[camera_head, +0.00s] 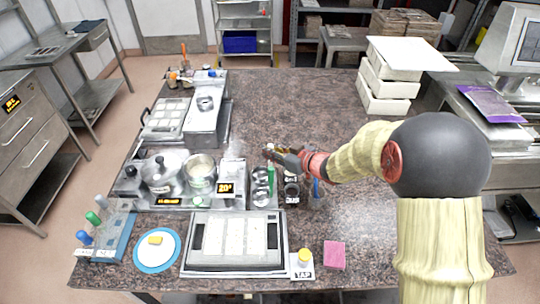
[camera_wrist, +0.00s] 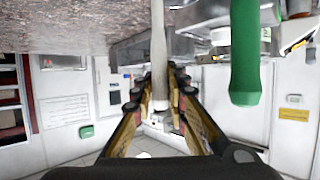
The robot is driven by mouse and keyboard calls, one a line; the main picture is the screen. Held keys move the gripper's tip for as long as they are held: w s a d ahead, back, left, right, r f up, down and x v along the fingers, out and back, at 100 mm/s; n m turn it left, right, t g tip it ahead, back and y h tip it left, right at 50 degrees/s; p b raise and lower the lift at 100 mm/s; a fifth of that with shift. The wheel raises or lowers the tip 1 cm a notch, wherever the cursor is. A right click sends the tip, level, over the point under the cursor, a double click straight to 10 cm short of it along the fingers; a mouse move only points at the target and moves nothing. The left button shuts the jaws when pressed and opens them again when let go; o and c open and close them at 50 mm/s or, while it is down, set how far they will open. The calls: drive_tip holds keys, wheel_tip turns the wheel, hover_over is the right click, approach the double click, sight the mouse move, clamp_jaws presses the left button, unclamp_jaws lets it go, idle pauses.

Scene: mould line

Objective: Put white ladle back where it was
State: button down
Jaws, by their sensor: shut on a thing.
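My gripper (camera_head: 271,153) is over the middle of the table, just behind the small metal cups. In the wrist view its two fingers (camera_wrist: 160,88) are closed on a pale upright handle (camera_wrist: 158,45), which I take to be the white ladle's. The ladle's bowl is not clear in either view. A green handle (camera_wrist: 245,55) hangs to the right of my fingers, apart from them; it also shows in the head view (camera_head: 271,179), beside the metal cups (camera_head: 260,174).
A pot with a lid (camera_head: 163,172) and an open pot (camera_head: 201,172) stand left of my gripper. A tray of moulds (camera_head: 283,262) lies in front. White boxes (camera_head: 385,87) are stacked at the back right. The table's back middle (camera_head: 290,100) is clear.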

drive_tip(key=shift+f, duration=0.75)
drive_tip(key=c, duration=1.8)
unclamp_jaws()
drive_tip(key=shift+o, duration=0.2)
